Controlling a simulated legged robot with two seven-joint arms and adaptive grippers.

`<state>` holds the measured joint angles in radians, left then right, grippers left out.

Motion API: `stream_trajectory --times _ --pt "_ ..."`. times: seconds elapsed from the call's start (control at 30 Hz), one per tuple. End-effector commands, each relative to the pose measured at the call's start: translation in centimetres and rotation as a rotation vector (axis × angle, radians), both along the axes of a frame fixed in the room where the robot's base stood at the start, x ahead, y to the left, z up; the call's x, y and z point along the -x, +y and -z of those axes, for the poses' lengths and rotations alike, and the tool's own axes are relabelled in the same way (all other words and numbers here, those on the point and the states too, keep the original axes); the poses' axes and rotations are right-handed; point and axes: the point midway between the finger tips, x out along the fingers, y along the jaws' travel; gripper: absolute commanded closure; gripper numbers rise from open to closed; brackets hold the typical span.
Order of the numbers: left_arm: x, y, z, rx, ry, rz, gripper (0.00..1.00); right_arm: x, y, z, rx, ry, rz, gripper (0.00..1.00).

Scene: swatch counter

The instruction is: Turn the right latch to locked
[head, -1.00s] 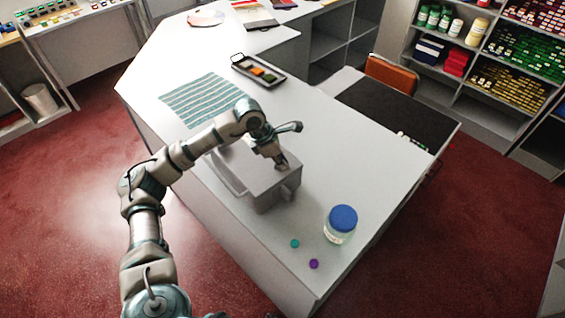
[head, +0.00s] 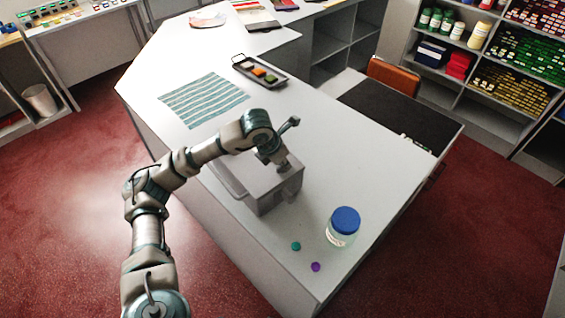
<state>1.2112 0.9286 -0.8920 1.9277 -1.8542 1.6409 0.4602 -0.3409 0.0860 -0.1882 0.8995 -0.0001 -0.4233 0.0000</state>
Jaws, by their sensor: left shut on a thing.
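A grey box (head: 259,187) stands on the white counter, with its handle-like bar on the left side. My left gripper (head: 284,166) reaches down onto the right part of the box top, and its fingers are shut on a small part there, which I take to be the right latch. The fingers hide most of that latch, so its angle cannot be read. My right gripper is not in view.
A jar with a blue lid (head: 344,222), a teal dot (head: 296,246) and a purple dot (head: 316,267) are on the counter near the box. A striped cloth (head: 204,99) and a swatch tray (head: 259,71) lie farther back. The counter right of the box is clear.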

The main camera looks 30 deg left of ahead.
Motion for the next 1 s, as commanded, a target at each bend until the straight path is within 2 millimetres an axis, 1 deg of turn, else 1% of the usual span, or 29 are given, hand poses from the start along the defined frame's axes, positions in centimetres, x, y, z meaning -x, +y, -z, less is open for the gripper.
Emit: stream_trajectory --times 0.03,0.4,0.43,0.47,0.5,0.53,0.9,1.0 --pt "0.26 -0.18 0.61 -0.002 0.016 0.002 1.00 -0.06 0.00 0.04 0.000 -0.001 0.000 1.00" --pt "0.24 -0.22 0.60 -0.002 0.017 -0.001 1.00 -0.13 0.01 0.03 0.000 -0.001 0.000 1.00" --pt "0.24 -0.22 0.60 -0.001 0.017 -0.002 0.83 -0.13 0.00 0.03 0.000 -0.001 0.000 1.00" --pt "0.23 -0.22 0.58 -0.001 0.016 -0.002 0.75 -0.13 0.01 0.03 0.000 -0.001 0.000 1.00" --pt "0.21 -0.21 0.56 -0.001 0.015 -0.003 0.65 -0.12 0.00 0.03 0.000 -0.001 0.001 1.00" --pt "0.20 -0.20 0.52 -0.001 0.014 -0.003 0.62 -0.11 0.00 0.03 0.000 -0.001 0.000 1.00" --pt "0.13 0.00 0.18 0.001 0.005 -0.004 0.62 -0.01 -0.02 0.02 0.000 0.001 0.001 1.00" --pt "0.17 0.04 -0.05 0.001 0.003 -0.005 0.62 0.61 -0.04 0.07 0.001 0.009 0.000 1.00"
